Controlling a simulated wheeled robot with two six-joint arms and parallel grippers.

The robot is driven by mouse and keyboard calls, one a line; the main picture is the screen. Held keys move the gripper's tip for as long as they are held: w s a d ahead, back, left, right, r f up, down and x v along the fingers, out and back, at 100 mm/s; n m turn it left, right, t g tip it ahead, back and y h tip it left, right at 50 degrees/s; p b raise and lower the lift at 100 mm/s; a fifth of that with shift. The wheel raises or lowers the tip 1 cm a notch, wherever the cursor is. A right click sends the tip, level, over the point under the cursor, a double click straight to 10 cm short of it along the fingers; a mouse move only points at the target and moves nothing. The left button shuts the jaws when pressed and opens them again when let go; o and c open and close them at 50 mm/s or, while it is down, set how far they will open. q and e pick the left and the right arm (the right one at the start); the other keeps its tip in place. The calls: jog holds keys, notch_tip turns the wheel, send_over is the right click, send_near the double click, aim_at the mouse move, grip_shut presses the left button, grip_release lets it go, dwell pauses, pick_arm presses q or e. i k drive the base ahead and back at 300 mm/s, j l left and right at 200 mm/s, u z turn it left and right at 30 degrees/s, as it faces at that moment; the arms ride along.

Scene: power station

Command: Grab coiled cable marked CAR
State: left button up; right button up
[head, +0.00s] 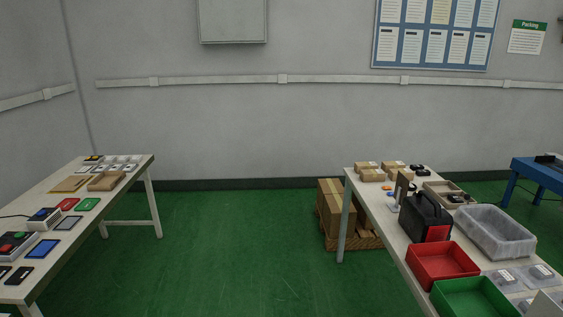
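I cannot make out a CAR marking anywhere; all small labels are too small to read. Clear packets with dark contents (541,273) lie at the lower right on the right table, and I cannot tell whether they hold coiled cable. Several small pale packets (122,161) lie at the far end of the left table, their contents unclear. Small dark items (418,168) lie at the far end of the right table, too small to identify. Neither of my grippers is in view.
The right table (393,228) holds a red bin (441,262), a green bin (474,298), a clear tub (495,232), a black case (424,217) and small cartons. The left table (35,196) holds devices and cards. Cartons (329,208) stand on the floor. Green floor (230,255) between is clear.

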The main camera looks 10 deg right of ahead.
aim_at(413, 188)
jog(key=i+z, duration=0.3)
jog(key=i, duration=0.3)
jog(key=i+j+z, duration=0.1)
jog(key=i+z, duration=0.2)
jog(key=i, duration=0.3)
jog(key=i+j+z, duration=0.3)
jog(key=i, duration=0.3)
